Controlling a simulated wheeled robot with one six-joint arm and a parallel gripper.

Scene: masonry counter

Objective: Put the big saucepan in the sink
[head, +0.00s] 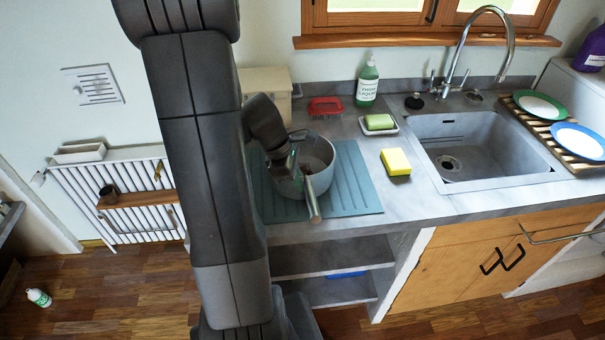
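The big saucepan (333,188) is grey and stands upright on a blue-green ribbed mat (362,197) on the counter, left of the sink. Its handle (312,203) points to the front of the counter. My gripper (301,170) is at the saucepan, near the base of the handle. My arm hides the pan's left side, and I cannot tell whether the fingers are closed on anything. The grey sink (480,150) is to the right and looks empty, with a drain in its floor.
A soap bottle (367,82) and red holder (325,106) stand behind. The tall tap (478,45) arches behind the sink. A rack with plates (579,141) stands right.

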